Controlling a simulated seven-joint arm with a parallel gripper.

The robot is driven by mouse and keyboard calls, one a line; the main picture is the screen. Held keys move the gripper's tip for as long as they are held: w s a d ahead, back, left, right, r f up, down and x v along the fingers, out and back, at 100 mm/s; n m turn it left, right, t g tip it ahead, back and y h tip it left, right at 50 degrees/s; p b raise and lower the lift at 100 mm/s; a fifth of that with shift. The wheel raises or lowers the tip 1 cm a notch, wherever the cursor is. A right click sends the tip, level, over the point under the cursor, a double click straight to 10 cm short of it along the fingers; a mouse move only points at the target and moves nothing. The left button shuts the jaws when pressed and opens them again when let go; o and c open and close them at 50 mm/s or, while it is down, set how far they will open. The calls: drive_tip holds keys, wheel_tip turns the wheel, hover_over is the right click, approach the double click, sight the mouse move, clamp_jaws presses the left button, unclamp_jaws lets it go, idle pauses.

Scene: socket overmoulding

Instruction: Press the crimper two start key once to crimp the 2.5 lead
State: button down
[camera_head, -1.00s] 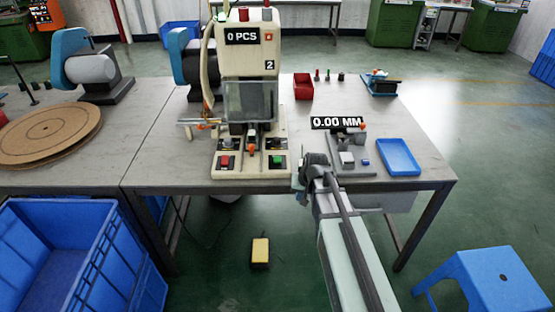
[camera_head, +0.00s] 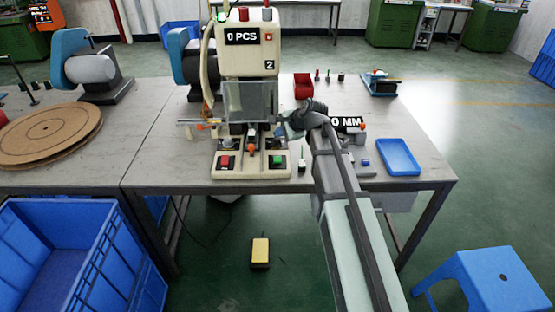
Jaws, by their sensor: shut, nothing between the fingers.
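Crimper two (camera_head: 248,60) is the cream machine marked 2 on the table, its counter display (camera_head: 247,37) reading 0 PCS. At its base front are a green key (camera_head: 278,160) on the right and a red key (camera_head: 225,161) on the left. A clear guard (camera_head: 250,100) covers the working area, with an orange-tipped part (camera_head: 251,147) below it. My gripper (camera_head: 286,123) is shut and empty, at the right side of the crimper, higher in the picture than the green key. Its fingertips are small and partly hidden by my wrist. The 2.5 lead cannot be made out clearly.
A gauge (camera_head: 348,123) with a partly hidden MM display stands right of my arm, beside a blue tray (camera_head: 399,157). A small red bin (camera_head: 303,86) is behind. A yellow pedal (camera_head: 260,252) lies on the floor.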

sight(279, 160)
drive_tip(key=m, duration=0.5)
drive_tip(key=shift+w+a+r+m, duration=0.15)
drive_tip(key=shift+r+m, duration=0.05)
drive_tip(key=shift+m, duration=0.2)
drive_tip(key=shift+f, duration=4.35)
drive_tip(key=shift+f, duration=0.15)
drive_tip(key=shift+f, duration=0.35)
